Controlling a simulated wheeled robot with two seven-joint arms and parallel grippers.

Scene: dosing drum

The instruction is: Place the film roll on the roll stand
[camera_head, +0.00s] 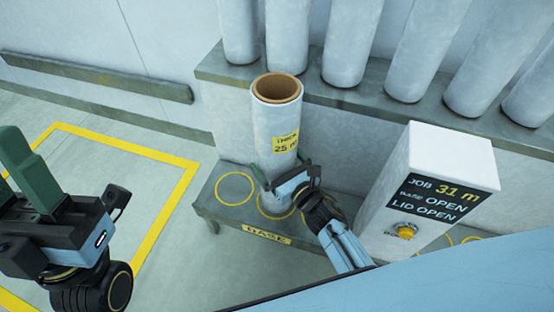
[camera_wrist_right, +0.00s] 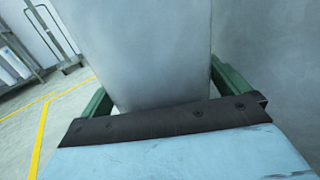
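The film roll (camera_head: 275,115) is a tall pale cylinder with a brown hollow core and a yellow label reading "THICK 25 m". It stands upright over the low grey bench marked "BASE" (camera_head: 213,208). My right gripper (camera_head: 274,182) is low on the roll, with its green fingers on either side. In the right wrist view the roll (camera_wrist_right: 150,45) fills the space between the fingers, which seem to touch it. I cannot make out a separate roll stand.
Several pale rolls (camera_head: 345,45) stand on a raised grey ledge (camera_head: 310,92) behind. A white box (camera_head: 445,155) at the right reads "JOB 31 m, BASE OPEN, LID OPEN" and has a yellow button (camera_head: 405,231). A yellow circle (camera_head: 234,188) on the bench is empty. A yellow-outlined floor area (camera_head: 120,170) is clear.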

